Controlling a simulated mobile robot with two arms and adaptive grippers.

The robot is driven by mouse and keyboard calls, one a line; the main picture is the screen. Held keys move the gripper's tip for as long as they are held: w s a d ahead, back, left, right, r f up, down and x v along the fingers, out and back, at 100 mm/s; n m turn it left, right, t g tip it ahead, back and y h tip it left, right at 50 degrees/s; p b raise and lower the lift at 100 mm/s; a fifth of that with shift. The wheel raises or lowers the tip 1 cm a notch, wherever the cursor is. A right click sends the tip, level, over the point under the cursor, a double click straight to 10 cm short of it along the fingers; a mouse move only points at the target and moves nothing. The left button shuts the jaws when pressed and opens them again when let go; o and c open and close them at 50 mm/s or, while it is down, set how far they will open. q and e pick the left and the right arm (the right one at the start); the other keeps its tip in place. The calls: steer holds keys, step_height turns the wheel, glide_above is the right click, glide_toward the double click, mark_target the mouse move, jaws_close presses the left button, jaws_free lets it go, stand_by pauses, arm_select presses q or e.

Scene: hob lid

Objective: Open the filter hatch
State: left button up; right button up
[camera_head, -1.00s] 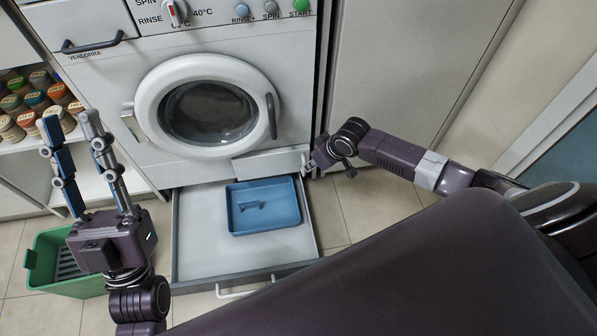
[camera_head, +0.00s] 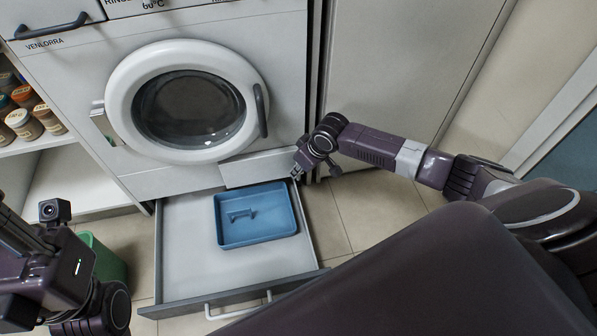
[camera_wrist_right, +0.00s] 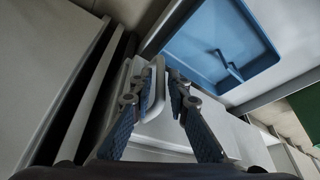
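The filter hatch (camera_head: 262,166) is a pale flat panel low on the right of the washing machine's front, just above the pulled-out drawer. My right gripper (camera_head: 297,172) is at its right end. In the right wrist view, the fingers of my right gripper (camera_wrist_right: 161,72) stand apart with a pale rounded edge (camera_wrist_right: 152,95) between them, close to the left finger. I cannot tell whether both fingers touch it. My left gripper's body is at the lower left of the head view; its fingers do not show.
The washing machine door (camera_head: 188,102) is closed. Below, a grey drawer (camera_head: 185,275) is pulled out, with a blue tray (camera_head: 238,236) in it that also shows in the wrist view (camera_wrist_right: 190,45).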

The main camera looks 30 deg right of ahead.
jaws_close()
stand_by(0.5)
